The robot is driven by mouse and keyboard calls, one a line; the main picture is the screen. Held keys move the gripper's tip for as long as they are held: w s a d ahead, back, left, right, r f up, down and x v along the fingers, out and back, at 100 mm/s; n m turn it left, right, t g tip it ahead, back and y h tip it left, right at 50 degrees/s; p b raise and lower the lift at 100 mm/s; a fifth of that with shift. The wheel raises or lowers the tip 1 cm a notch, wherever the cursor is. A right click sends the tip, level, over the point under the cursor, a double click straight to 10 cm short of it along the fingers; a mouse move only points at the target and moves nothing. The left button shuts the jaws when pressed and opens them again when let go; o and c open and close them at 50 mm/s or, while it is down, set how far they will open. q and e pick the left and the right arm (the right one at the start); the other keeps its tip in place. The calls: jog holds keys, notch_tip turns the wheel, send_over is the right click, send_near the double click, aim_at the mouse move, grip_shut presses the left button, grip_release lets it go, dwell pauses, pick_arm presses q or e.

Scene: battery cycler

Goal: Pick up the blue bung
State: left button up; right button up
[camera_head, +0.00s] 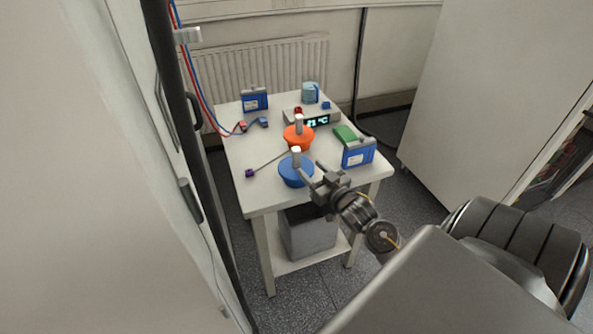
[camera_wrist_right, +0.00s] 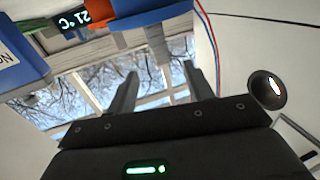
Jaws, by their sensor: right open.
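The blue bung (camera_head: 294,175) is a wide, tapered blue piece with a pale upright knob (camera_head: 296,155). It stands near the front edge of the white table. My right gripper (camera_head: 312,173) is at its right side, with the fingers pointing towards it and apart. My left gripper is not in view.
An orange bung (camera_head: 298,139) stands just behind. A display unit reading 21 °C (camera_head: 317,121) is behind that. A blue box (camera_head: 358,153) and a green block (camera_head: 345,134) are close on the right. A thin rod with a purple end (camera_head: 250,173) lies left. The table's front left is clear.

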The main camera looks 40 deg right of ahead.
aim_at(299, 157)
jog(key=w, duration=0.4)
jog(key=shift+w+d, duration=0.15)
jog(key=shift+d, duration=0.05)
jog(key=shift+w+p, duration=0.15)
jog(key=shift+p, duration=0.25)
jog(key=w, duration=0.1)
jog(key=w+p, duration=0.1)
jog(key=w, duration=0.2)
jog(key=shift+w+d+f, duration=0.1)
jog(key=shift+w+d, duration=0.25)
jog(key=shift+w, duration=0.05)
grip_shut()
